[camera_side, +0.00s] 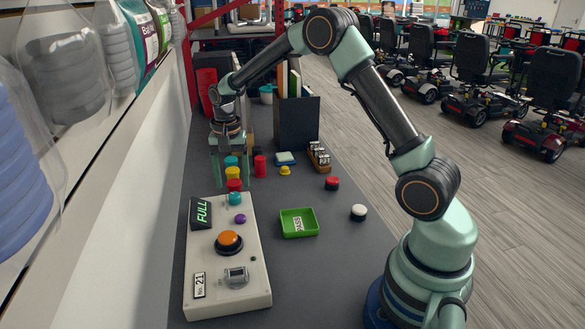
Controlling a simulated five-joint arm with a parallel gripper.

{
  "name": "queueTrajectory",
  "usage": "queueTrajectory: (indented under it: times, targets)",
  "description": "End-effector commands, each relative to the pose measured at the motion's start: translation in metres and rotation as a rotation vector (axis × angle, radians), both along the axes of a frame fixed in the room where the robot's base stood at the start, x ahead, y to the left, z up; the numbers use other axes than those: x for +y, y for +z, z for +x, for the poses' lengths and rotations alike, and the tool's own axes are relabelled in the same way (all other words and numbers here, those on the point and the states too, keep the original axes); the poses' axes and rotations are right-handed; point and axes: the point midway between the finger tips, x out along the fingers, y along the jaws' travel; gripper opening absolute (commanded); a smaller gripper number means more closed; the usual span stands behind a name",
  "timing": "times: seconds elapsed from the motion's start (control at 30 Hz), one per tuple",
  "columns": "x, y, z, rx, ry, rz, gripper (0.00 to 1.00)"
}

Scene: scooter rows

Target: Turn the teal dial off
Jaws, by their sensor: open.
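A pale control box (205,300) lies on the dark bench, and a small teal dial (235,198) sits near its far end. The dial's pointer is too small to read, so I cannot tell its setting. My gripper (231,172) points down just beyond the far end of the box, with its greenish fingers apart. Teal, yellow and red round pieces (233,173) show between or near the fingers; I cannot tell whether the fingers touch them. The gripper appears apart from the teal dial on the box.
The box also bears a purple button (240,218), an orange button (228,242) and a clear-covered part (236,277). A green tray (298,232), a red-topped button (332,183) and a white-topped one (359,212) stand to the right. A dark file holder (297,124) stands behind.

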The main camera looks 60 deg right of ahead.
Motion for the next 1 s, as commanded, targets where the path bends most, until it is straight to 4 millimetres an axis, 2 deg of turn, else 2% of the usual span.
queueTrajectory:
  times: [0.1,0.23,0.4,0.63,0.67,0.7,0.83,0.87,1.0]
  targets:
    - [0.000,-0.020,-0.001,0.003,0.001,0.001,0.72]
    - [0.000,-0.033,0.000,0.001,0.001,0.000,0.72]
    - [0.000,-0.041,0.000,0.000,0.001,0.000,0.72]
    - [0.000,-0.041,0.000,-0.001,0.001,0.001,0.72]
    - [0.000,-0.041,0.000,-0.001,0.001,0.001,0.68]
    - [0.000,-0.041,0.000,-0.001,0.001,0.000,0.53]
    - [0.000,-0.041,0.000,-0.001,0.001,0.000,0.03]
    - [0.000,-0.041,0.000,-0.001,0.001,0.001,0.00]
    - [0.000,-0.040,0.000,-0.001,0.003,0.001,0.00]
